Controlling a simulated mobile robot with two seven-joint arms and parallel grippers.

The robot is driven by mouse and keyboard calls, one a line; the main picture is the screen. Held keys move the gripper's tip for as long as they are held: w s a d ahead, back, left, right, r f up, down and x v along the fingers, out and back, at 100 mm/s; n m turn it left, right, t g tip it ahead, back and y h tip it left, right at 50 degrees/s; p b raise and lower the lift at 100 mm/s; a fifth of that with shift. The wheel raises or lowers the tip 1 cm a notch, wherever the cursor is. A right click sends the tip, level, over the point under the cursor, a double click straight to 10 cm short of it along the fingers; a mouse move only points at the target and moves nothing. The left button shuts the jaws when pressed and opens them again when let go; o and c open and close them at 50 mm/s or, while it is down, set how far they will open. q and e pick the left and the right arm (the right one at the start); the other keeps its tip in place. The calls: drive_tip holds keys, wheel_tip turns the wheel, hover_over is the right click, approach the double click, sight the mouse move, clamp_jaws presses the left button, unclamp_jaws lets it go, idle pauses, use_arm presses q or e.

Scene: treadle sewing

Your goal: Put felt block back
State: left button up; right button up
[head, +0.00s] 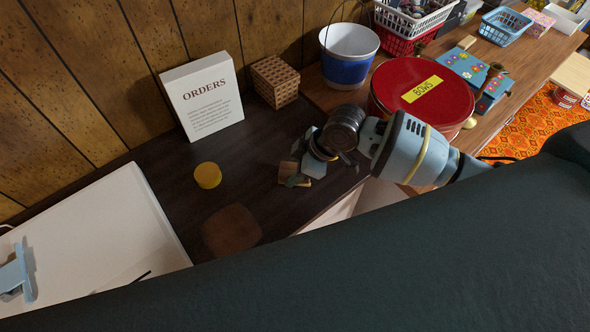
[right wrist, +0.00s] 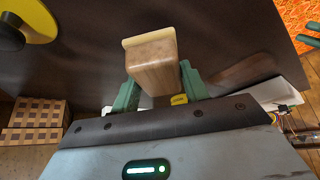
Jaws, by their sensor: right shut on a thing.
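The felt block (right wrist: 153,65) is a small wooden block with a cream felt layer on its far end. My right gripper (right wrist: 158,92) is shut on it, a green finger on each side. In the head view my right gripper (head: 298,179) is over the dark table, with the wooden part of the block (head: 287,171) partly hidden by the fingers. I cannot tell the gap below the block. Two green finger-like parts at the right edge of the wrist view look like my left gripper (right wrist: 309,34), mostly cut off.
A brown patch (head: 232,230) and a yellow round thing (head: 207,175) lie on the dark table (head: 180,205). Behind stand the ORDERS sign (head: 203,96), a checkered box (head: 274,81), a blue-white bucket (head: 347,67) and the red BOWS tin (head: 392,76). Bare table lies left of the gripper.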

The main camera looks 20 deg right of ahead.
drive_tip(key=shift+f, duration=0.55)
drive_tip(key=shift+f, duration=0.2)
drive_tip(key=o, duration=0.9)
drive_tip(key=shift+r, duration=0.1)
drive_tip(key=shift+r, duration=0.2)
use_arm(q)
drive_tip(key=shift+w+r+p, duration=0.45)
drive_tip(key=shift+w+r, duration=0.05)
drive_tip(key=shift+r, duration=0.15)
use_arm(e)
drive_tip(key=shift+v, duration=5.9)
